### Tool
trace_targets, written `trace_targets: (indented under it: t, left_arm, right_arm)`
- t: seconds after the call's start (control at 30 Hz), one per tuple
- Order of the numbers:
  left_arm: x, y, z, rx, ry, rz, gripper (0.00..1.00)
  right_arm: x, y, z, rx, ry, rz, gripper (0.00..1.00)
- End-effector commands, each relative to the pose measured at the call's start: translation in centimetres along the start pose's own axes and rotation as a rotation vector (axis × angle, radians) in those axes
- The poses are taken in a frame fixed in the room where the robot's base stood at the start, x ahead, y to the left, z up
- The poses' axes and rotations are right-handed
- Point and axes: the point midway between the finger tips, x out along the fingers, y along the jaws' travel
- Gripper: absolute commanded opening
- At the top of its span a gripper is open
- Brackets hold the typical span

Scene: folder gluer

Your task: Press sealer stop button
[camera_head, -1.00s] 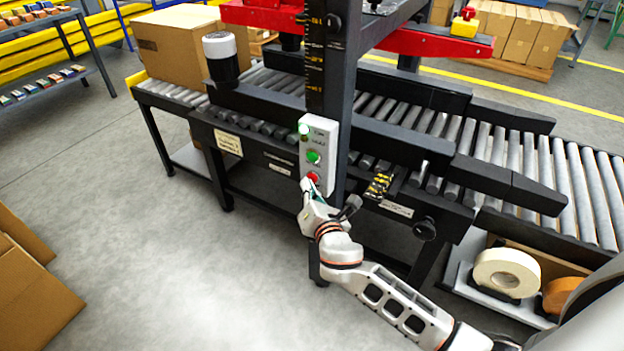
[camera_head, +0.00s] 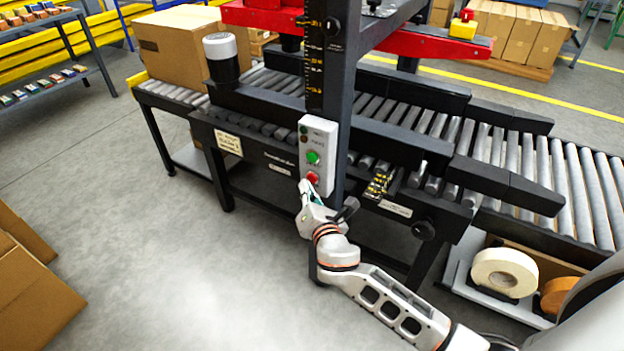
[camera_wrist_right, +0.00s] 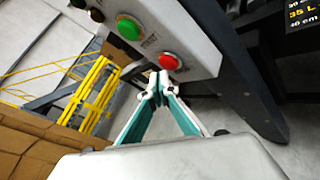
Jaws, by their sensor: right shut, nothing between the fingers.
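The sealer's grey control box (camera_head: 325,135) is fixed to the dark upright post of the machine. Its red stop button (camera_head: 312,178) is at the lower end, with a green button (camera_head: 313,157) above it. The small lamps at the top of the box look dark. My right gripper (camera_head: 304,186) is shut and empty, with its tips right beside the red button. In the right wrist view the red button (camera_wrist_right: 170,62) is just beyond the closed fingertips (camera_wrist_right: 158,82); I cannot tell whether they touch it. My left gripper is not in view.
The roller conveyor (camera_head: 480,150) runs behind the control box, with a cardboard box (camera_head: 180,45) at its left end. Tape rolls (camera_head: 504,272) lie on a low shelf at right. Cartons (camera_head: 35,285) stand at lower left. The floor in front is clear.

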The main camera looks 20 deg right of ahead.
Motion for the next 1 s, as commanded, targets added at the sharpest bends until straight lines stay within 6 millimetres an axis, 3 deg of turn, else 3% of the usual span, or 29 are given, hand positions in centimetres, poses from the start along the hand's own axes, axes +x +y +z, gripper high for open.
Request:
trace_targets:
  t: [0.37, 1.0]
  left_arm:
    - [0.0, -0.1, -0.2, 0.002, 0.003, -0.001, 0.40]
    - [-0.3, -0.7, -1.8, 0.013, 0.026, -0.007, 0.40]
  right_arm:
    - [-0.3, 0.3, -0.3, 0.001, 0.001, 0.000, 0.00]
    - [-4.1, 3.0, -3.0, 0.001, 0.001, 0.001, 0.00]
